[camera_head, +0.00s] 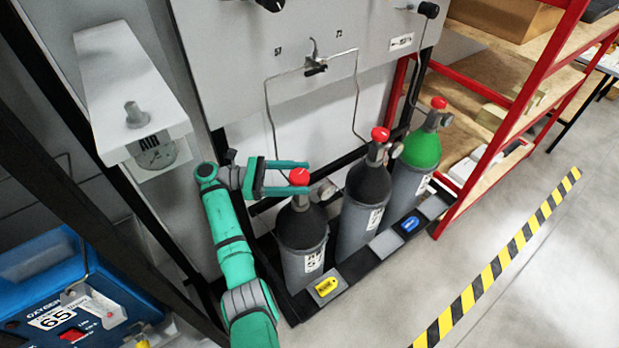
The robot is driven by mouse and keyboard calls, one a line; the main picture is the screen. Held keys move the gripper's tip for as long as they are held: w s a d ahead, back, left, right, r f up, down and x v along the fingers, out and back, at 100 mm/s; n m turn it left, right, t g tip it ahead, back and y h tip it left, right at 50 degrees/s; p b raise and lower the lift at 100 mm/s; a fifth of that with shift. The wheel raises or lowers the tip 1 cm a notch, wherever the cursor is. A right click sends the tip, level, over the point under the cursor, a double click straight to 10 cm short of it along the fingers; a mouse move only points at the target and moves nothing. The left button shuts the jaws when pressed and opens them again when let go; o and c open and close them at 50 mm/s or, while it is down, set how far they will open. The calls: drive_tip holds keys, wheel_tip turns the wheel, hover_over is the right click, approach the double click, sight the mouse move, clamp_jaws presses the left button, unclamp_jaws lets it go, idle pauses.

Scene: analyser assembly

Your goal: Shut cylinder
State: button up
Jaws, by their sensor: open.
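Three gas cylinders stand in a row on a low black rack. The nearest cylinder (301,240) is dark grey with a white label and a red valve knob (299,176) on top. The middle cylinder (366,205) is dark with a red knob (380,134). The far cylinder (422,151) has a green shoulder and a red knob (438,103). My gripper (304,178) is open, its two teal fingers pointing right, one on each side of the nearest knob in this view. I cannot tell whether either finger touches the knob.
A grey panel (240,60) with a valve and thin pipes rises behind the cylinders. Yellow (326,286) and blue (410,224) tags lie at the rack's front. Red-framed shelving (515,110) stands right, a blue case (40,270) at lower left. The floor in front is clear.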

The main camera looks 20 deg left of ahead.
drive_tip(key=v, duration=0.6)
idle(0.3)
